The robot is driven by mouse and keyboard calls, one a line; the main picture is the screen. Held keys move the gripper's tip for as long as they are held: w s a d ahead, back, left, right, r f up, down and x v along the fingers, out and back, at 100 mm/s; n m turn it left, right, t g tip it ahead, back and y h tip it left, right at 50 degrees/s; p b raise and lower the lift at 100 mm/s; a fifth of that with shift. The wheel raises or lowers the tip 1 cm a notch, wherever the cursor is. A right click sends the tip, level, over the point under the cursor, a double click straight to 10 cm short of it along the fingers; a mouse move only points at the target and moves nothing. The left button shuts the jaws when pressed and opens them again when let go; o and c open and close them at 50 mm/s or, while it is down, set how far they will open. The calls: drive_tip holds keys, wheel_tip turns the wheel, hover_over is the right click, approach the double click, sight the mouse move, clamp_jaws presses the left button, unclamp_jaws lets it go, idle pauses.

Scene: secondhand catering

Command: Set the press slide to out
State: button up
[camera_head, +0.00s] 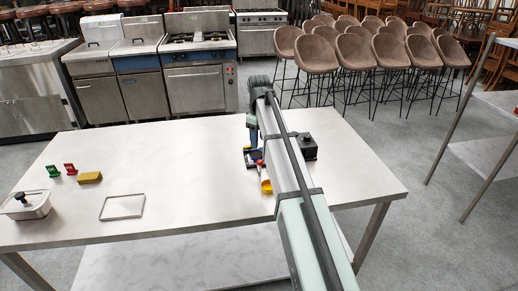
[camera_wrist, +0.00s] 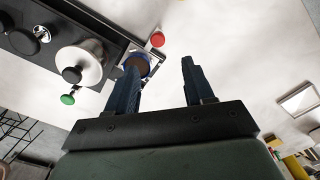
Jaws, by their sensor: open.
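A dark device (camera_wrist: 48,45) with black knobs, a silver disc (camera_wrist: 80,62) and a green knob (camera_wrist: 68,99) fills the upper left of the wrist view. A blue-rimmed round part (camera_wrist: 146,62) with a brown centre sits at its end, by my left finger. I cannot tell which part is the press slide, or whether the finger touches anything. My gripper (camera_wrist: 160,78) is open, with nothing seen between its fingers. In the head view, a black box-shaped part (camera_head: 308,147) shows right of my arm and a dark blue part (camera_head: 251,157) left of it; my arm hides the middle.
A red round piece (camera_wrist: 158,40) lies near the device. A yellow cup (camera_head: 266,187) is beside my arm. The table's middle is clear.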

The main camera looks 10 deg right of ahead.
drive_tip(key=shift+r, duration=1.95)
